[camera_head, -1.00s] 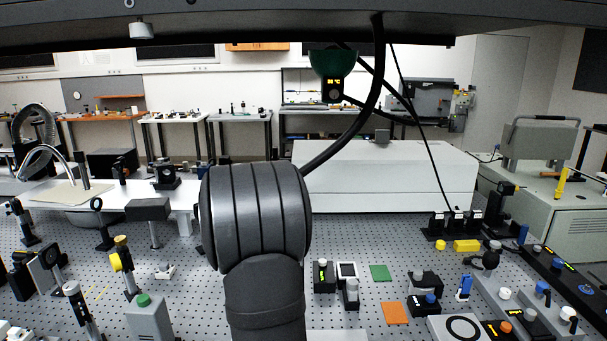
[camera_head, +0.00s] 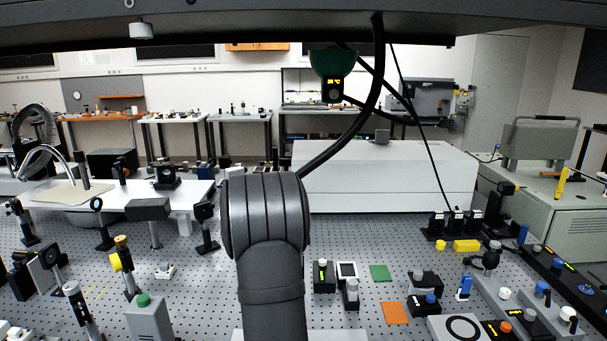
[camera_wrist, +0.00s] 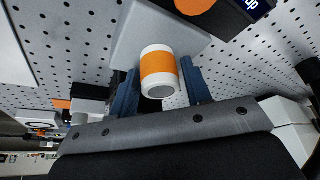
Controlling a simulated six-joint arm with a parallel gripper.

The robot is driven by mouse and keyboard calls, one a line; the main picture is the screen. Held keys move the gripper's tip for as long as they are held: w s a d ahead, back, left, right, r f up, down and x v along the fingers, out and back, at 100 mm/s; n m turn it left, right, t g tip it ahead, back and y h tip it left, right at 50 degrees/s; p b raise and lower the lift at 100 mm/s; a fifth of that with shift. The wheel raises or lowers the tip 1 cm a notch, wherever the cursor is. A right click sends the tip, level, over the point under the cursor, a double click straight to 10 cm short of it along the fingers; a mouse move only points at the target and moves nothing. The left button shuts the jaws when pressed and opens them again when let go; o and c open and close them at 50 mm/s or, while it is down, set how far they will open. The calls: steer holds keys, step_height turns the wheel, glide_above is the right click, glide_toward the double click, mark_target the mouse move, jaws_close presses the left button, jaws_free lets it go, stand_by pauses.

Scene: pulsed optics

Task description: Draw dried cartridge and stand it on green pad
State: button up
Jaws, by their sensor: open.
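A white cartridge with a wide orange band (camera_wrist: 158,72) shows in the wrist view, in front of a pale grey block (camera_wrist: 150,30). My gripper (camera_wrist: 160,76) is open, with one blue finger on each side of the cartridge. The right finger looks very close to it; I cannot tell whether either touches. Whether this cartridge is the dried one is not clear. The green pad (camera_head: 380,272) lies bare on the perforated table in the head view. My gripper and the cartridge are not visible in the head view, where my arm blocks part of the table.
An orange pad (camera_head: 394,313) lies in front of the green pad. Left of the pads stand a small black unit with a green display (camera_head: 324,276) and a grey-topped post (camera_head: 351,294).

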jaws_close()
steer(key=shift+r, duration=3.35)
